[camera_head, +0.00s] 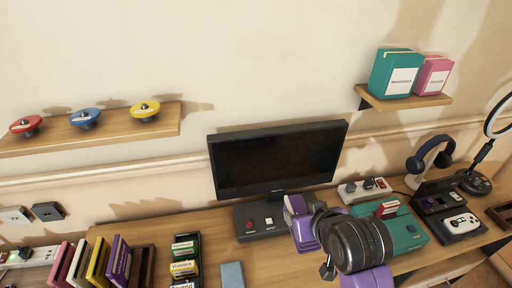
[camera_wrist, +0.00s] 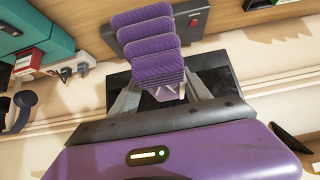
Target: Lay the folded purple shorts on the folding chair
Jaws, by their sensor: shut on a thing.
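The folded purple shorts (camera_wrist: 148,38) show in the wrist view as a stack of ribbed purple layers. My gripper (camera_wrist: 160,90) is shut on their near end, between its two grey fingers, and the layers extend beyond the fingertips. In the head view my purple and dark wrist (camera_head: 360,243) is in front of the desk, right of centre. The shorts cannot be told apart from my purple parts there. The folding chair is not in either view.
A monitor (camera_head: 278,160) stands at the back of the wooden desk (camera_head: 215,222). A teal box (camera_head: 402,228) and headphones (camera_head: 430,152) are to the right. Books (camera_head: 95,262) stand at left. Shelves hold spinning tops (camera_head: 85,118) and boxes (camera_head: 394,75).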

